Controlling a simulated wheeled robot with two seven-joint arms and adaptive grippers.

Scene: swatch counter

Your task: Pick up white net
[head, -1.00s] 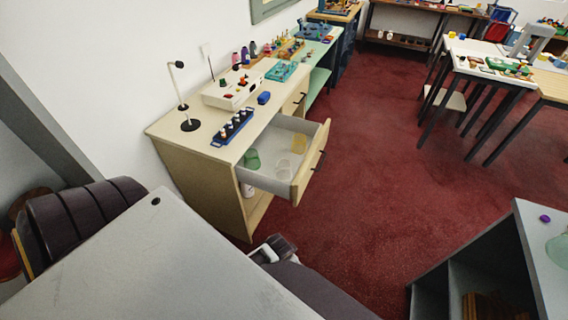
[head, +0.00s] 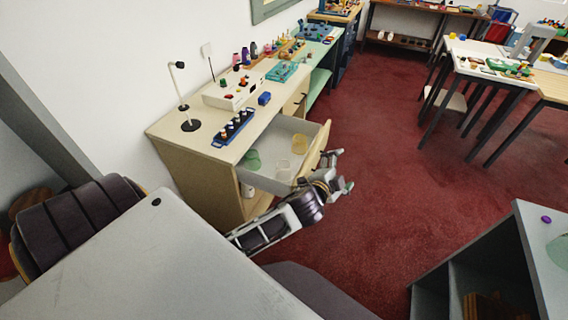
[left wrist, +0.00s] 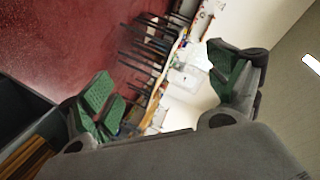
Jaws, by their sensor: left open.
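An open drawer (head: 268,184) of the wooden desk holds small see-through pieces: a green one (head: 252,158), a pale yellowish one (head: 299,143) and a paler one (head: 283,175) near the drawer front. I cannot tell for sure which is the white net; the paler piece looks closest to it. My left gripper (head: 341,170) is open and empty just outside the drawer front, partly covering it in the head view. In the left wrist view its green-padded fingers (left wrist: 165,80) are wide apart with nothing between them. My right gripper is not in view.
A bottle rack (head: 233,128), a white box device (head: 232,88) and a lamp (head: 190,124) stand on the desk. A grey table top (head: 160,265) is close in front. A shelf unit (head: 540,250) stands at right. Red carpet (head: 400,180) is free beyond the drawer.

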